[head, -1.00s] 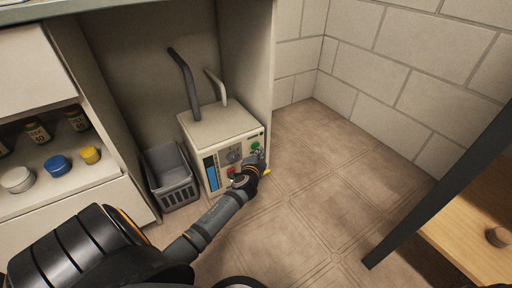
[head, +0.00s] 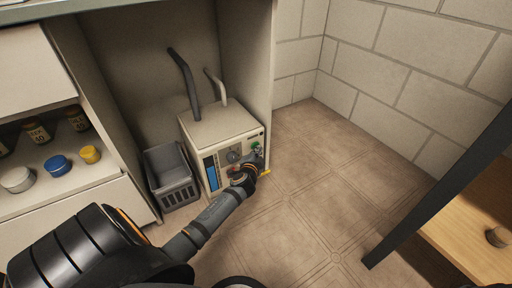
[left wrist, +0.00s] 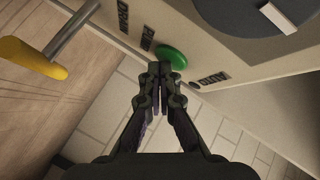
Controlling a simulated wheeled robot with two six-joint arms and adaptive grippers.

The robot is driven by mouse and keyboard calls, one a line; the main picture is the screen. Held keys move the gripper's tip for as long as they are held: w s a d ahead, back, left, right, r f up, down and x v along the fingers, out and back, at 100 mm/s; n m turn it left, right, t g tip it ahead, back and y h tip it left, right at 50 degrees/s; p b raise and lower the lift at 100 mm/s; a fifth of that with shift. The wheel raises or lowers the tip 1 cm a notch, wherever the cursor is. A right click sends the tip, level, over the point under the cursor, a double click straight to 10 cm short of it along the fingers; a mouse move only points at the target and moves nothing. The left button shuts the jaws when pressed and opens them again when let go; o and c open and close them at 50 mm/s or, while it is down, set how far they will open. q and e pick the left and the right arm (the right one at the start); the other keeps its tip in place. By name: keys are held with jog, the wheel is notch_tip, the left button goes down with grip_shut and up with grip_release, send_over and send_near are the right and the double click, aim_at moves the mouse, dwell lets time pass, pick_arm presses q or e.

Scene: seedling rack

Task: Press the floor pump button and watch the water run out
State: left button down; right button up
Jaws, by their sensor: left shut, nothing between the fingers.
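The floor pump (head: 218,118) is a cream box with two hoses, standing on the floor in the bay under the counter. Its green button (head: 256,147) is at the front's right side; the left wrist view shows the button (left wrist: 172,58) close up. My left gripper (head: 259,159) is shut and empty at the pump front. In the left wrist view its fingertips (left wrist: 160,69) overlap the lower edge of the green button; I cannot tell whether they touch it. A blue gauge strip (head: 210,173) is on the front. No running water shows. My right gripper is out of view.
A grey basket (head: 172,180) stands left of the pump. A yellow-tipped lever (left wrist: 32,58) and a dark knob (left wrist: 265,15) are near the button. Shelves with jars (head: 57,165) are at left. The tiled floor (head: 320,190) to the right is clear.

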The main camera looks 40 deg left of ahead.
pick_arm(q)
jog(key=shift+a, duration=0.15)
dwell(0.3)
jog(key=shift+s+d, duration=0.3)
jog(key=shift+d, duration=0.5)
jog(key=d, duration=0.1)
jog(key=s+d, duration=0.1)
jog(key=d, duration=0.1)
jog(key=s+d, duration=0.1)
jog(key=shift+d, duration=0.3)
dwell(0.4)
